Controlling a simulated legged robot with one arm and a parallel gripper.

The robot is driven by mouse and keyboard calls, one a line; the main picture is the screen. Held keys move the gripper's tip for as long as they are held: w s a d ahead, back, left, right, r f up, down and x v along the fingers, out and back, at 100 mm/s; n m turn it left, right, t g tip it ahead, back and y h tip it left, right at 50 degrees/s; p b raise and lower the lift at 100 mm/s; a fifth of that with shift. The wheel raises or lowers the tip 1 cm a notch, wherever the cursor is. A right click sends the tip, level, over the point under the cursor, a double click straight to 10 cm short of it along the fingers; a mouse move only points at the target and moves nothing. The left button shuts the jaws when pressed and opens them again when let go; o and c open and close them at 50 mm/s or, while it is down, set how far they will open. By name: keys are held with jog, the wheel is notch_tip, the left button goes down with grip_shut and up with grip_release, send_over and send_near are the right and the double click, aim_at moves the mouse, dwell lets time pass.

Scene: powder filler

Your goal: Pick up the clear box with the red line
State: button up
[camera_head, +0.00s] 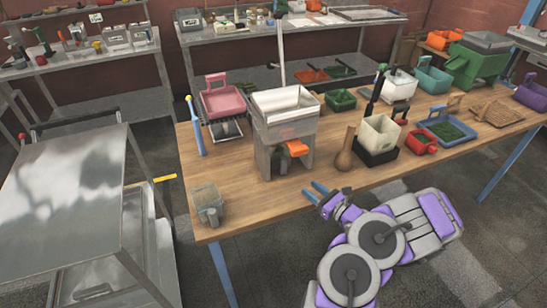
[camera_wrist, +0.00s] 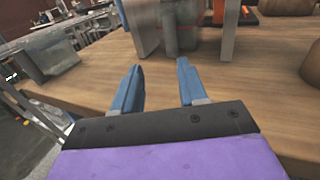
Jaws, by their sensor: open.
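The grey powder filler (camera_head: 284,122) with an orange part stands behind my gripper. A metal cart (camera_head: 70,190) is left of the table (camera_head: 262,205). Tabletop between box and filler is clear.

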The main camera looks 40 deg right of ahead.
jog(key=b, duration=0.2)
send_near(286, 167)
jog(key=shift+w+d+f, duration=0.15)
jog(key=shift+w, duration=0.4)
jog(key=shift+w+d+f, duration=0.1)
jog(key=shift+w+d, duration=0.1)
jog(key=shift+w, duration=0.4)
jog(key=shift+w+a, duration=0.15)
jog(key=shift+w, duration=0.2)
jog(key=shift+w+a+r, duration=0.1)
jog(key=shift+w+a, duration=0.15)
jog(key=w, duration=0.2)
jog(key=w+a+b, duration=0.1)
jog(key=w, duration=0.1)
jog(key=shift+w+a, duration=0.1)
jog(key=shift+w, duration=0.25)
jog(key=shift+w+d, duration=0.3)
jog(key=shift+d, duration=0.05)
jog(key=shift+a, duration=0.25)
jog(key=shift+c, duration=1.3)
grip_shut()
